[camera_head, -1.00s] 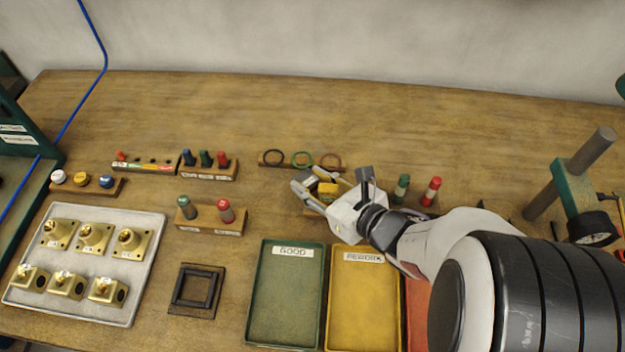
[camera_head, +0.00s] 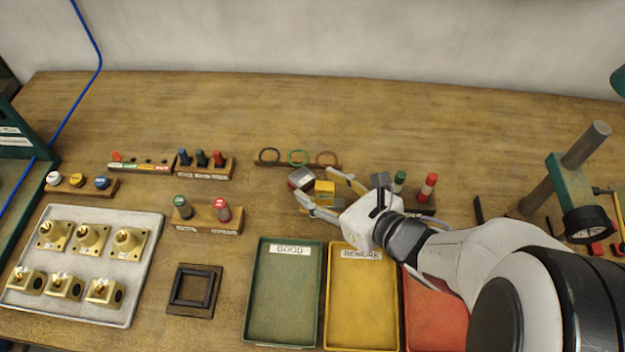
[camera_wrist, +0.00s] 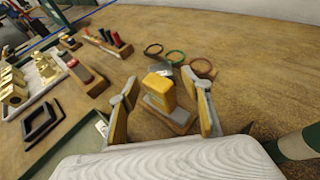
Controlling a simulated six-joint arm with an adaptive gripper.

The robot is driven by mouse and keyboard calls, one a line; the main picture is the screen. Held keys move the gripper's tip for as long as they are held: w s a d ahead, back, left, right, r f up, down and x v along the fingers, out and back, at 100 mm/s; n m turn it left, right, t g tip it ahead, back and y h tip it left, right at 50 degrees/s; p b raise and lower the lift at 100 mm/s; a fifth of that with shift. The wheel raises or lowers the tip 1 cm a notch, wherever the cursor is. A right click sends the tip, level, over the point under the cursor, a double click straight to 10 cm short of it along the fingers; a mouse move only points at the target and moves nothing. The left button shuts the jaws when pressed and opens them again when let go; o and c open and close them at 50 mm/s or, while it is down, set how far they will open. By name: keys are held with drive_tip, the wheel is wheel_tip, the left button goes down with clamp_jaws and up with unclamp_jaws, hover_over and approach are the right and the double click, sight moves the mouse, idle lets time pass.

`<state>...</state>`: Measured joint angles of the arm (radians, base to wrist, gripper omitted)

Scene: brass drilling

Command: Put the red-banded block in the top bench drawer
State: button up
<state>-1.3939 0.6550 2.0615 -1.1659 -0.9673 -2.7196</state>
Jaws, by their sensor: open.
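A small grey block (camera_head: 301,179) with a dark reddish edge stands at the back of a low rack; I cannot clearly make out a red band on it. A yellow block (camera_head: 324,188) stands just right of it. In the wrist view the yellow block (camera_wrist: 161,88) stands in front of the grey block (camera_wrist: 160,69), on a grey and wooden base (camera_wrist: 167,113). My gripper (camera_head: 316,186) is open, its fingers on either side of the yellow block in the wrist view (camera_wrist: 161,80), with gaps visible. It holds nothing. The bench drawer is not in view.
Three rings (camera_head: 298,158) on a rack lie behind the blocks. Green (camera_head: 283,300), yellow (camera_head: 362,305) and red trays lie in front. The bench's back strip is clear.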

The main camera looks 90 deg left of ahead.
drive_tip(key=shift+v, duration=3.85)
drive_tip(key=shift+o, duration=0.4)
